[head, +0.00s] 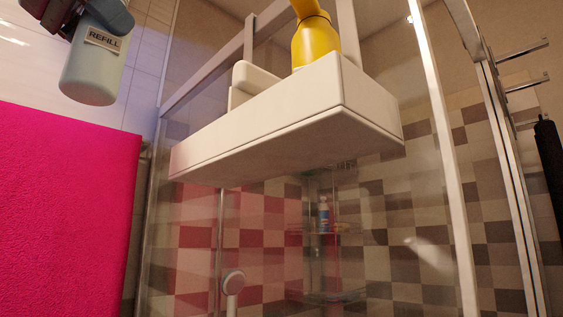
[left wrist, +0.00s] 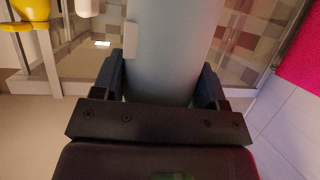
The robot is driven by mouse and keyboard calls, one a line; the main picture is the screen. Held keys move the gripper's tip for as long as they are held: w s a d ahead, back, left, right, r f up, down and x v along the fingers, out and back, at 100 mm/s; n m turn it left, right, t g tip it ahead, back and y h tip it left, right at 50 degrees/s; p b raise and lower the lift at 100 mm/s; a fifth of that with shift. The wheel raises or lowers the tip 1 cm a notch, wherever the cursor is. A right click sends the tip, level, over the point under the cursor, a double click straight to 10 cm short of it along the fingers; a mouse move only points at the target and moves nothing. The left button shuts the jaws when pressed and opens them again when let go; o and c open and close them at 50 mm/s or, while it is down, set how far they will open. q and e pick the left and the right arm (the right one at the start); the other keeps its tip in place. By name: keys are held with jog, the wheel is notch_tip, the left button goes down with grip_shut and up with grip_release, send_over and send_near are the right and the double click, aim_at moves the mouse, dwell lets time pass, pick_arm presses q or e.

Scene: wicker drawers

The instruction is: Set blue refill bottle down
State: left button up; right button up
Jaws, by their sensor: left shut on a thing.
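The blue refill bottle (head: 88,75) is a pale grey-blue bottle with a "REFILL" label, hanging in the air at the upper left of the head view. My left gripper (head: 112,14) is shut on its upper part. In the left wrist view the bottle (left wrist: 172,45) stands between the two dark fingers of the gripper (left wrist: 160,80). The bottle's top is hidden by the gripper. The bottle is apart from the white hanging shelf (head: 270,115), which is to its right. My right gripper is not in view.
A yellow bottle (head: 315,43) and a white item (head: 253,78) stand on the shelf, which hangs on the shower glass. A bright pink towel (head: 65,210) fills the lower left. A metal rack (head: 525,68) is at the right. The shelf's top surface is hidden from below.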

pick_arm(q)
jog(key=w+d+p, duration=0.2)
jog(key=w+d, duration=1.1)
jog(key=d, duration=0.1)
jog(key=f, duration=0.6)
jog(key=shift+w+f+b, duration=0.1)
jog(key=shift+w+b, duration=0.2)
jog(key=shift+b, duration=0.05)
jog(key=shift+a+f, duration=0.1)
jog(key=shift+f, duration=0.05)
